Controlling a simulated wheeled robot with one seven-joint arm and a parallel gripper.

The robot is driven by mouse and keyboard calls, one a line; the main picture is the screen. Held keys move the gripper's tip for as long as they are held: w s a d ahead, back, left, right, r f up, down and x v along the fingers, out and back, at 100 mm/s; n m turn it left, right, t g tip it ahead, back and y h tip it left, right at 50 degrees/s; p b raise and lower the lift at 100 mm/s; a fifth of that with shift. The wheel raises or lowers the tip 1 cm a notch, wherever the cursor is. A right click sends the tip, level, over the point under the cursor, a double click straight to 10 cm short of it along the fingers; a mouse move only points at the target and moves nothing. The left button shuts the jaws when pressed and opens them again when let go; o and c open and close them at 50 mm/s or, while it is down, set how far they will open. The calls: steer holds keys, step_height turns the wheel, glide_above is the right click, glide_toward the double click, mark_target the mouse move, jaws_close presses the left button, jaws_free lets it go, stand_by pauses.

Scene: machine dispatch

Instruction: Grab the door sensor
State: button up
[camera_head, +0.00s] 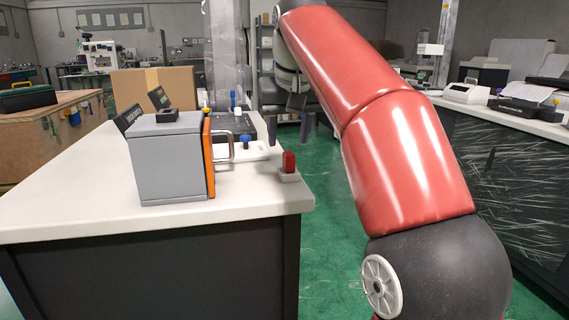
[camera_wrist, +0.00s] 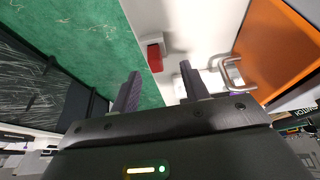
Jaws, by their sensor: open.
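No part is labelled as the door sensor, so I cannot tell for sure which it is. A small red block on a pale base (camera_head: 289,165) stands at the table's right edge; it also shows in the wrist view (camera_wrist: 155,57). A grey box (camera_head: 167,165) with an orange door (camera_head: 208,158) and a metal handle (camera_head: 231,146) stands to its left. A small black device (camera_head: 168,115) sits on the box. My gripper (camera_head: 299,116) is open and empty, above and behind the red block in the head view. Its fingers (camera_wrist: 160,70) show apart in the wrist view.
The white table (camera_head: 70,200) holds a cardboard box (camera_head: 155,87) and small blue- and yellow-topped items behind the grey box. Green floor (camera_head: 325,250) lies to its right. A dark, film-wrapped counter (camera_head: 515,180) stands at the far right.

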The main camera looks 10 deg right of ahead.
mark_target(289, 154)
steer(key=shift+w+d+f+b, duration=0.25)
steer(key=shift+w+f+b, duration=0.3)
steer(key=shift+w+f, duration=0.3)
steer(key=x, duration=0.1)
steer(key=b+x, duration=0.1)
steer(key=x, duration=0.3)
steer(key=shift+w+d+b, duration=0.3)
steer(key=shift+w+d, duration=0.05)
jaws_close()
steer(key=shift+r, duration=0.1)
